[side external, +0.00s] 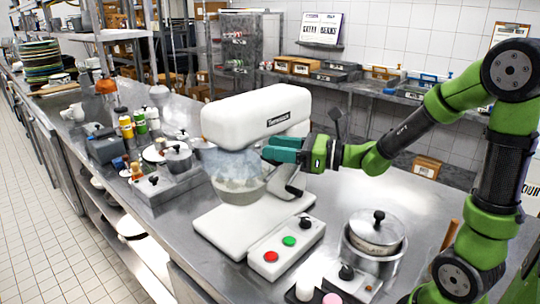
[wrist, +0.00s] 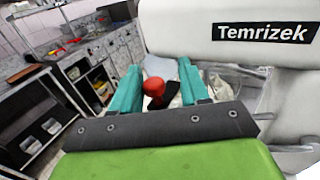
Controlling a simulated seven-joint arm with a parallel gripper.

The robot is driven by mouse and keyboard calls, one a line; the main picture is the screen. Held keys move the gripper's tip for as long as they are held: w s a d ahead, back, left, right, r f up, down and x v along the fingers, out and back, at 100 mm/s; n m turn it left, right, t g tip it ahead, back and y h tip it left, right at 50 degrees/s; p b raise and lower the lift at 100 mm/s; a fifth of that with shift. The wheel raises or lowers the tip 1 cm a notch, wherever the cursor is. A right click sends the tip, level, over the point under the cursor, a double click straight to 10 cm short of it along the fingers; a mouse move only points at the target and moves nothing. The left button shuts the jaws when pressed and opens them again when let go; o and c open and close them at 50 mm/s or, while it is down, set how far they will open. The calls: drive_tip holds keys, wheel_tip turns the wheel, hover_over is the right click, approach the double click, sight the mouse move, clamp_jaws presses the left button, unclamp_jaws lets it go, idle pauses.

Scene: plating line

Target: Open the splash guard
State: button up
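The white stand mixer (side external: 232,122) stands on the steel counter, and its labelled head also shows in the wrist view (wrist: 180,25). The clear splash guard (side external: 222,163) sits below the head around the bowl (side external: 240,190); clear plastic edges also show in the wrist view (wrist: 250,80). My gripper (side external: 274,148) is at the bowl's right side under the head. In the wrist view, my teal fingers (wrist: 158,72) are apart. A red knob (wrist: 154,88) with a black part beside it appears between them. I cannot tell whether the fingers touch it.
A control box (side external: 288,240) with red and green buttons lies in front of the mixer. A lidded pot (side external: 374,240) stands at the right. Pots and bottles crowd the counter to the left. Shelves and boxes line the back wall.

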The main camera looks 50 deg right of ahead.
drive_tip(key=s+d+n+g+y, duration=0.3)
drive_tip(key=d, duration=0.7)
drive_tip(key=s+d+n+g+y, duration=0.3)
drive_tip(key=s+d, duration=0.1)
drive_tip(key=d, duration=0.7)
drive_tip(key=shift+s+y, duration=0.15)
drive_tip(key=shift+y, duration=0.25)
